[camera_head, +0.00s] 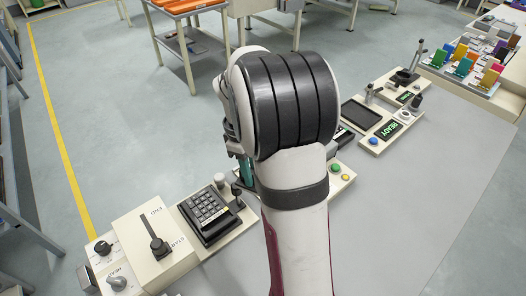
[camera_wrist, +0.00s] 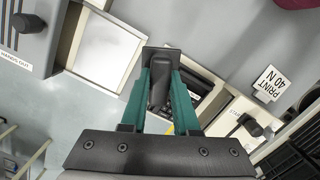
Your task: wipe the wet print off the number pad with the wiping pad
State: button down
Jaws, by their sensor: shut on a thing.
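The number pad (camera_head: 208,214) is a block of dark keys on a cream base, left of my arm in the head view. I cannot make out a wet print on its keys. In the wrist view my gripper (camera_wrist: 160,88) has two green fingers shut on a dark upright piece, which looks like the wiping pad's handle (camera_wrist: 159,92). A flat dark plate (camera_wrist: 161,53) shows at the fingertips. In the head view my arm hides most of the gripper; a bit of green shows just behind the number pad's right end. I cannot tell whether the held piece touches anything.
A box with a black lever (camera_head: 158,245) stands left of the number pad. A small knob (camera_head: 219,180) stands behind the pad. A panel with a READY display (camera_head: 388,130) is right of my arm. The grey tabletop (camera_head: 420,205) is clear at the front right.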

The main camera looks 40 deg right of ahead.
jog(key=w+a+m, duration=0.5)
jog(key=w+a, duration=0.2)
jog(key=shift+y, duration=0.3)
jog(key=shift+s+d+f, duration=0.1)
jog(key=shift+f, duration=2.15)
